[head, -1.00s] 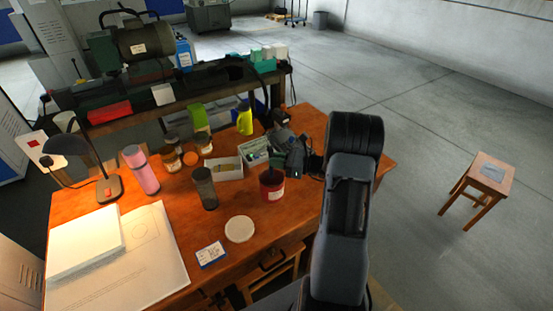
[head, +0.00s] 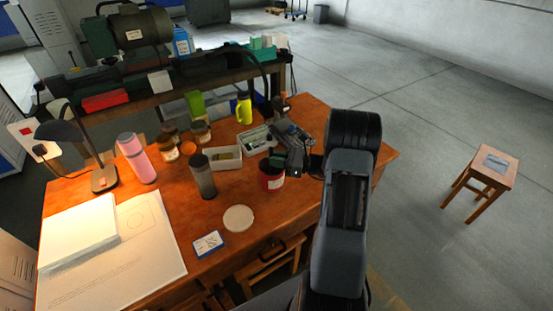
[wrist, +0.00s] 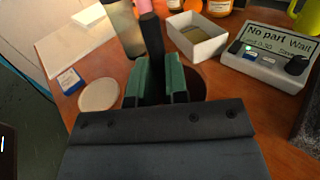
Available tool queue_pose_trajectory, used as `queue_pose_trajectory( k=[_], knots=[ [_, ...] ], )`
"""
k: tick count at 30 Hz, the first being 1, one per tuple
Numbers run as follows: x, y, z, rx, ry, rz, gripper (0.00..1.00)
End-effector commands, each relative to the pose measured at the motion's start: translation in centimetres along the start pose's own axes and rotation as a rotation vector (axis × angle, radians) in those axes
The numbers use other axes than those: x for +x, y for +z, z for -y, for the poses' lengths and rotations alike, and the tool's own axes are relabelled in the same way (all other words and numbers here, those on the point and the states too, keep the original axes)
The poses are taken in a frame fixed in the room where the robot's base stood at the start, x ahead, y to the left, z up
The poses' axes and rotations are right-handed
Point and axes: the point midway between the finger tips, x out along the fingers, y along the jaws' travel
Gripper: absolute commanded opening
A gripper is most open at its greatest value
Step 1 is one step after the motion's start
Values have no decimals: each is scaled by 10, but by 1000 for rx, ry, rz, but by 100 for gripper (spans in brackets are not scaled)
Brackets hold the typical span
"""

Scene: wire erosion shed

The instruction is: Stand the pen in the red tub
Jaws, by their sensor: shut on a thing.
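My gripper (wrist: 160,82) has green finger pads and is shut on a dark pen (wrist: 152,38). The pen sticks up above the pads, roughly upright in the wrist view; its lower end is hidden by the fingers. The red tub (head: 269,180) stands on the wooden desk, with a pale label on its side. In the head view my gripper (head: 278,160) is over the tub's rim and covers part of its opening. In the wrist view the tub is mostly hidden behind the fingers. I cannot tell whether the pen's lower end is inside it.
A cream tray (head: 226,165) and a grey box with a display (wrist: 268,60) stand behind the tub. A dark tumbler (head: 203,178) is to its left. A round pale disc (head: 238,218) and a blue-white card (head: 208,244) lie in front. A pink bottle (head: 137,158) stands farther left.

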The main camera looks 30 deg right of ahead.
Motion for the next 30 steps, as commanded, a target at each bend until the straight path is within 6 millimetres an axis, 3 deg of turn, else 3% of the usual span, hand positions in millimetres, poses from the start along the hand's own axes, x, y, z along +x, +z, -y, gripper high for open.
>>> queue_pose_trajectory(
  k=[2,3,12,22,30],
  knots=[
    [0,0,0,0,0,0,0],
    [0,0,0,0,0,0,17],
    [0,0,0,0,0,0,44],
    [-8,0,1,0,-3,0,44],
    [-57,-1,1,1,-6,1,44]
  ],
)
